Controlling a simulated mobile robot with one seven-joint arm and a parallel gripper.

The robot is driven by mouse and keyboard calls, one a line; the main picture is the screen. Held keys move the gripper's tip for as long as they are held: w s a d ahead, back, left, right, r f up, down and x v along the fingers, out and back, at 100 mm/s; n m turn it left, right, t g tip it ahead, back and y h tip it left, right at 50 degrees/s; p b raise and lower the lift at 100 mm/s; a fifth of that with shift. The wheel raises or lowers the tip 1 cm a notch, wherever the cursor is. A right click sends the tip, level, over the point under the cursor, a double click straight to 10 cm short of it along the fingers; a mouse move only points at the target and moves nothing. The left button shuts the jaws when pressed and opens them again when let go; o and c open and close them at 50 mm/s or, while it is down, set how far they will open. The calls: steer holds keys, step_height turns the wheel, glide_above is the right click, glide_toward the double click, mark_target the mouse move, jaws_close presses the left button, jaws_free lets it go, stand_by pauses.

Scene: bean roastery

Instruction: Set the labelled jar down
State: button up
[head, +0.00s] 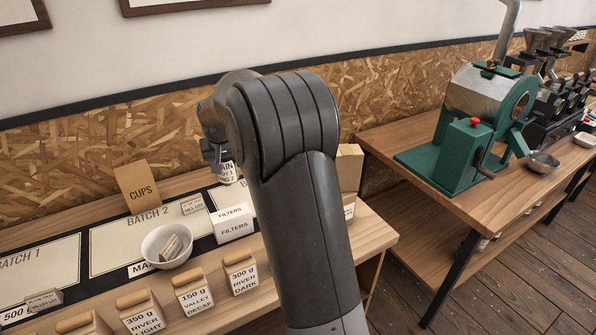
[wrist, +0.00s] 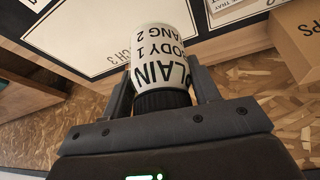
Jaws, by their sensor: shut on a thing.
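The labelled jar (wrist: 163,58) is a white-labelled cylinder with a dark ribbed lid, and its label reads "PLAIN", "BODY 1" and a partly hidden "ANG 2". My gripper (wrist: 165,90) is shut on it, one finger on each side. In the head view the jar (head: 226,172) hangs above the back of the batch table, below my gripper (head: 217,152), and my arm hides part of that area. In the wrist view a marked batch area lies beyond the jar. I cannot tell how far the jar is above the table.
A white bowl (head: 167,246) holding a small card stands on the batch table. A filters box (head: 232,224), a cups box (head: 139,187) and several labelled bean bags (head: 193,293) stand around it. The "BATCH 1" area (head: 38,266) looks mostly clear. A green roaster (head: 466,139) stands on the right table.

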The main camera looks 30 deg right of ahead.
steer(key=s+d+f+m+h, duration=0.15)
steer(key=d+m, duration=0.45)
steer(key=d, duration=2.9)
steer(key=shift+g, duration=0.4)
steer(key=shift+w+a+f, duration=1.1)
steer(key=shift+w+f, duration=0.5)
steer(key=shift+f, duration=0.15)
steer(key=shift+w+a+f, duration=1.05)
steer(key=shift+w+f, duration=0.6)
steer(key=shift+f, duration=0.05)
steer(key=shift+w+a+f, duration=1.1)
steer(key=shift+w+f, duration=0.5)
steer(key=shift+f, duration=0.15)
steer(key=shift+f, duration=0.15)
steer(key=o, duration=1.1)
